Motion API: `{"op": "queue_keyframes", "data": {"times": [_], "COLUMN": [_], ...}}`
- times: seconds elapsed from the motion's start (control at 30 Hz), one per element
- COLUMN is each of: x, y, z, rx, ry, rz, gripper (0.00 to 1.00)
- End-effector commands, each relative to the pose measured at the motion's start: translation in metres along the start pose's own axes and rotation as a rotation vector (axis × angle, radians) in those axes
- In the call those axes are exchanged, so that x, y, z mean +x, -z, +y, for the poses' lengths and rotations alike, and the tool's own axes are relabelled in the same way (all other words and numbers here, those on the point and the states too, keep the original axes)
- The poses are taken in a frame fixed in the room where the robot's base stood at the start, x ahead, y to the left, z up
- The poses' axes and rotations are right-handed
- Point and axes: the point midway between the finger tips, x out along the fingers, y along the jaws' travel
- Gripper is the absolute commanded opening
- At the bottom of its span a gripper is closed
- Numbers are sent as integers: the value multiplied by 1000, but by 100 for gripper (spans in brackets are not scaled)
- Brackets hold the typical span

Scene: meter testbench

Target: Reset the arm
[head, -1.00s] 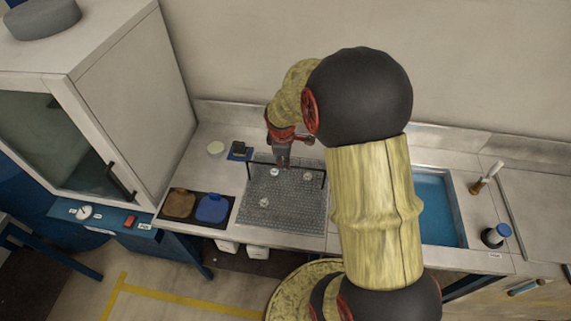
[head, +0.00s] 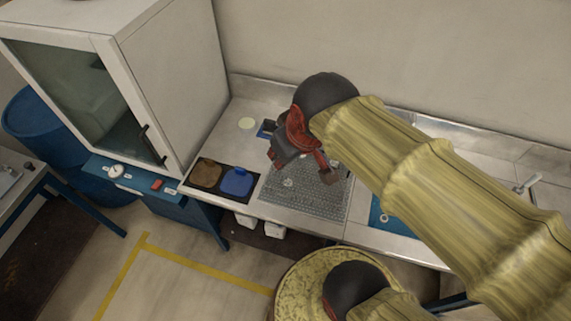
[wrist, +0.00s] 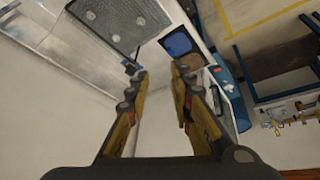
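My gripper (wrist: 159,73) is open in the wrist view, its two fingers apart with nothing held between them. In the head view the red and dark end of my arm hangs above the bench, over the back left of the grey perforated mat (head: 295,205). The fingertips are hard to make out there. The mat also shows at the top of the wrist view (wrist: 120,25).
A white cabinet (head: 175,75) with a glass door stands left of my arm. A brown pad (head: 206,173) and a blue pad (head: 236,182) lie left of the mat. A blue basin (head: 395,222) is partly hidden by my arm. A wall runs behind the bench.

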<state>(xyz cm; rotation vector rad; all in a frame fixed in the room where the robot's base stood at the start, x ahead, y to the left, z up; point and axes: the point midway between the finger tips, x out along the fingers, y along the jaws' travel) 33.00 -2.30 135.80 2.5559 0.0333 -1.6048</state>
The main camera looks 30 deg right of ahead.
Motion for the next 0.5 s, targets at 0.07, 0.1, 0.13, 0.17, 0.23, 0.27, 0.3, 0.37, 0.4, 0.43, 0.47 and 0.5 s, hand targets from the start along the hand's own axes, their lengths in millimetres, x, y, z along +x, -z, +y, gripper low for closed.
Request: {"op": "queue_keyframes", "data": {"times": [0.07, 0.1, 0.13, 0.17, 0.23, 0.27, 0.3, 0.37, 0.4, 0.43, 0.47, 0.5], "x": [-14, -18, -20, -22, -24, -24, -24, -24, -24, -24, -23, -23], "y": [-14, -19, -22, -23, -26, -27, -27, -27, -26, -26, -26, -26], "z": [-15, -20, -22, -24, -26, -26, -26, -26, -26, -26, -26, -26], "rx": [57, 79, 92, 103, 116, 119, 120, 120, 120, 119, 119, 119], "ry": [24, 32, 37, 40, 45, 46, 46, 46, 45, 45, 45, 45], "rz": [29, 35, 38, 42, 44, 43, 43, 43, 43, 43, 43, 43], "gripper": [23, 23, 23, 23, 23, 23, 23, 23, 23, 23, 23, 23]}}
